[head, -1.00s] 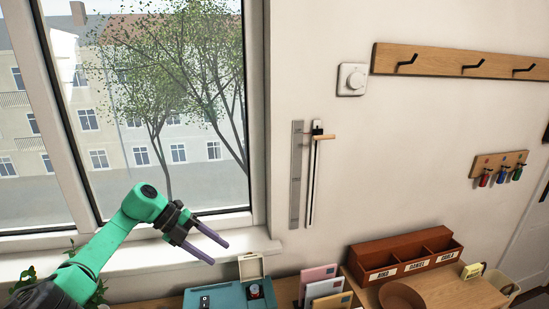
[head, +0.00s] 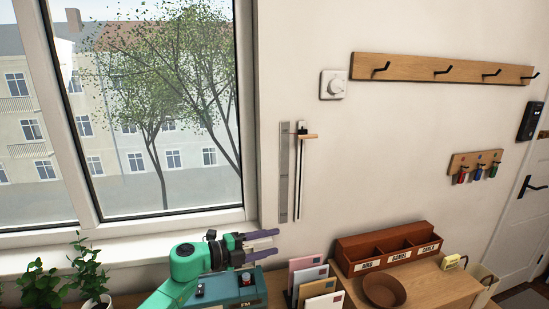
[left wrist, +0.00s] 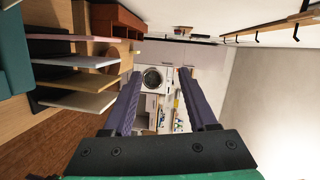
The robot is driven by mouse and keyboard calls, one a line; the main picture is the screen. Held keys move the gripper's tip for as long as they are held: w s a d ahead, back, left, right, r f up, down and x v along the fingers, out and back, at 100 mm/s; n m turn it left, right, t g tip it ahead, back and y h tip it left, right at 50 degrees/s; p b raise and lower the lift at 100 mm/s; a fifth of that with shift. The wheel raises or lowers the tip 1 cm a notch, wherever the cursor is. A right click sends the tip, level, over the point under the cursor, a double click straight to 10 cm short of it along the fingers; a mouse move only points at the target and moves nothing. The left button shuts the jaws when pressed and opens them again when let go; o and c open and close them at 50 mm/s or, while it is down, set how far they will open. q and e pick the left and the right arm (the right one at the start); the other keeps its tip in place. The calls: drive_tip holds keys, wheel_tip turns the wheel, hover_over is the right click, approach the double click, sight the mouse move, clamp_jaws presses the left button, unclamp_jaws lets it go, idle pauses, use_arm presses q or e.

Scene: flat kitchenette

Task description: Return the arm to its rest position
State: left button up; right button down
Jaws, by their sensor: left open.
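My left gripper (head: 276,244) is open and empty, its two purple fingers pointing right in the head view. Its green arm comes up from the bottom left, in front of the teal box (head: 240,293) on the counter. In the left wrist view the two fingers (left wrist: 165,105) stand apart with nothing between them. Beyond them a white washing machine (left wrist: 153,80) shows in the distance. My right gripper is not in view.
A letter rack (head: 318,283) with several envelopes stands right of the gripper, then a wooden sorter (head: 388,247) and a brown bowl (head: 384,290). A plant (head: 90,270) stands at left by the window. A hook rail (head: 440,70) is on the wall.

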use_arm(q)
drive_tip(key=s+a+f+n+t+y, duration=0.3)
drive_tip(key=s+a+f+n+y, duration=0.15)
drive_tip(key=a+n+y, duration=0.5)
drive_tip(key=s+a+f+n+t+y, duration=0.35)
drive_tip(key=a+f+n, duration=0.25)
drive_tip(key=n, duration=0.7)
drive_tip(key=s+a+f+n+g, duration=0.2)
drive_tip(key=s+f+g, duration=0.15)
drive_tip(key=s, duration=0.45)
drive_tip(key=s+a+f+n+g+y, duration=0.1)
drive_tip(key=s+a+f+g, duration=0.2)
drive_tip(key=s, duration=0.5)
drive_tip(key=s+a+f+n+g, duration=0.1)
drive_tip(key=s+f+n+g, duration=0.2)
drive_tip(key=s, duration=0.5)
wheel_tip(320, 180, down, 25)
drive_tip(key=s+m+g+b, duration=0.1)
drive_tip(key=m+g+b, duration=0.1)
drive_tip(key=b, duration=0.2)
drive_tip(key=s+a+f+g+b, duration=0.1)
drive_tip(key=s+a+f+b, duration=0.1)
drive_tip(key=s+f, duration=1.5)
drive_tip(key=shift+s+a+f+y+b, duration=0.3)
drive_tip(key=shift+a+f+b, duration=0.1)
drive_tip(key=shift+f+b, duration=0.4)
